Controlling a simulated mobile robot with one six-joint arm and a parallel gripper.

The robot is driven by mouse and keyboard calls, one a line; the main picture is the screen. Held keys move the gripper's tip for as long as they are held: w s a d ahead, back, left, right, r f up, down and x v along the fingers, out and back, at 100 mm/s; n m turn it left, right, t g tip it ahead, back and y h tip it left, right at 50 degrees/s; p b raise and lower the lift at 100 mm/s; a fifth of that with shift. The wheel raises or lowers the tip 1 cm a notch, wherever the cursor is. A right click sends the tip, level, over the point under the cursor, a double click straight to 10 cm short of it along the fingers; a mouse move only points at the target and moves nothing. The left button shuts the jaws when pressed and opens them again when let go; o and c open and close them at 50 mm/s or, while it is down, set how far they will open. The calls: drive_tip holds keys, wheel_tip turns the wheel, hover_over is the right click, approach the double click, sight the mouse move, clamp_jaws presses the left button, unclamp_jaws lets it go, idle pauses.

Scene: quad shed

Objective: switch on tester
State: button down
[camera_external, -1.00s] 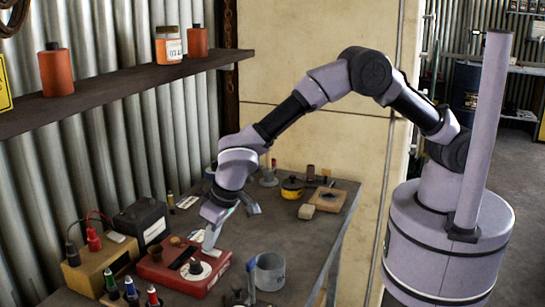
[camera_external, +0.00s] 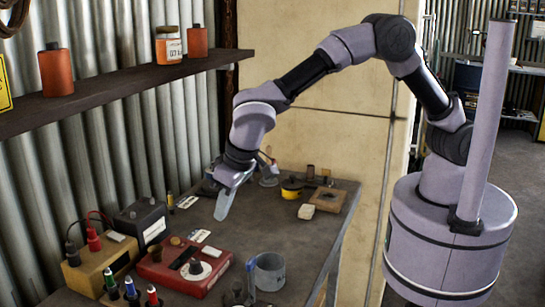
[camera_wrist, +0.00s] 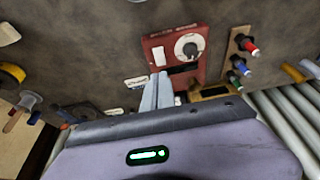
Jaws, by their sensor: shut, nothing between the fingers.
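The tester is a red box (camera_external: 160,274) on the bench, with a black window and a dial on a white disc (camera_external: 196,270). In the wrist view the red box (camera_wrist: 152,42) shows a pale rectangular switch (camera_wrist: 158,56) beside the dial (camera_wrist: 188,46). I cannot tell the switch's position. My gripper (camera_external: 221,214) is shut and empty, above the bench behind the tester and apart from it. In the wrist view my fingertips (camera_wrist: 155,82) overlap the picture just below the red box's near edge.
A yellow box with leads (camera_external: 90,272) and a black battery-like box (camera_external: 142,220) stand left of the tester. A grey cup (camera_external: 269,272) stands right. A shelf with bottles (camera_external: 110,92) hangs above. The bench's middle is clear.

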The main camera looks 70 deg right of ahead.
sight(207, 248)
drive_tip(key=v, duration=0.4)
drive_tip(key=shift+f+p, duration=0.1)
drive_tip(key=shift+p, duration=0.2)
drive_tip(key=b+x, duration=0.1)
drive_tip(key=x, duration=0.3)
drive_tip(key=b+x, duration=0.1)
drive_tip(key=x, duration=0.9)
drive_tip(key=shift+w+b, duration=0.4)
